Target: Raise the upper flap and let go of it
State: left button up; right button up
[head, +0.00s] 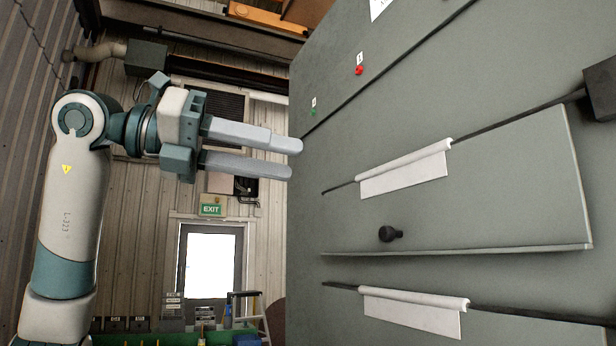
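The upper flap (500,185) is a grey panel on the big grey enclosure (420,90), right of centre in the head view. It carries a white strip (405,172) along its top and a black knob (390,234) near its lower edge. The lower and right edges show some thickness; I cannot tell how far it stands out from the front. My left gripper (296,160) is left of the flap, level with its upper part. Its two grey fingers are apart with nothing between them, clear of the knob. My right gripper is out of view.
A lower flap (540,332) with its own white strip (415,310) sits below. A dark block (602,88) juts in at the right edge. Red (359,70) and green (313,112) indicators are above. A door (210,262) and stepladder (250,312) stand far behind.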

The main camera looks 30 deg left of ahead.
pick_arm(q)
jog(key=b+v, duration=0.1)
jog(key=v, duration=0.7)
jog(key=shift+s+b, duration=0.35)
jog(key=shift+s, duration=0.05)
jog(key=shift+a+r, duration=0.15)
